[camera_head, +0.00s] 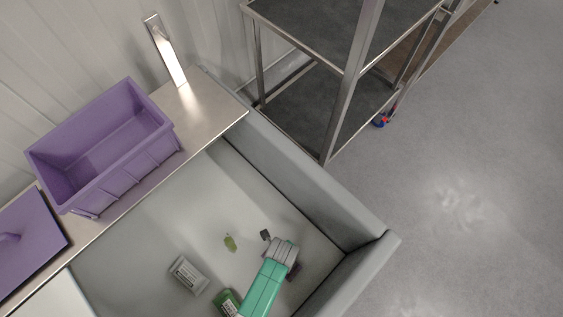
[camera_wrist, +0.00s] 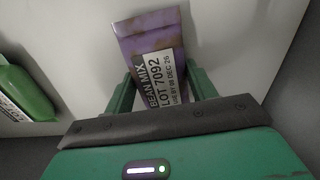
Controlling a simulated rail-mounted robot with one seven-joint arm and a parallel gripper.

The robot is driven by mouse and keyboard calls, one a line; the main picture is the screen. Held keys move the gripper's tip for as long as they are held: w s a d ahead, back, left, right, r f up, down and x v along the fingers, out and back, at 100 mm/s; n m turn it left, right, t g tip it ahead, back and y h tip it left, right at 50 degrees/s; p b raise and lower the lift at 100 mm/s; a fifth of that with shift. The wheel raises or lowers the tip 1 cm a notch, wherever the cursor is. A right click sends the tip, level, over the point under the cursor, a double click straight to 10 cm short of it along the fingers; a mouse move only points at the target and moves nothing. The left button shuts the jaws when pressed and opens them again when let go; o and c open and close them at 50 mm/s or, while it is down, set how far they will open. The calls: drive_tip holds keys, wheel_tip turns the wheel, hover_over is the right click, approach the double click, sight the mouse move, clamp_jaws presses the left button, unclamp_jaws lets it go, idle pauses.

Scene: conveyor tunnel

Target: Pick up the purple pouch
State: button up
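The purple pouch (camera_wrist: 150,38) with a white label reading "BEAN MIX LOT 7092" shows in the wrist view, lying flat with its lower part between my fingers. My gripper (camera_wrist: 160,78) appears open, with one dark green finger on each side of the pouch. Whether the fingertips touch its edges I cannot tell. In the head view my gripper (camera_head: 279,253) is low inside the grey bin (camera_head: 150,215), near its right corner. The gripper hides most or all of the pouch there.
A green pack (camera_head: 228,301) lies close beside my gripper; it also shows in the wrist view (camera_wrist: 28,92). A purple crate (camera_head: 105,150) stands on the ledge. Bin walls rise close to the right.

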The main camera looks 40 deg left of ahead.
drive_tip(key=shift+c, duration=0.6)
wheel_tip(320, 180, up, 10)
drive_tip(key=p, duration=0.5)
drive_tip(key=o, duration=0.5)
drive_tip(key=c, duration=0.8)
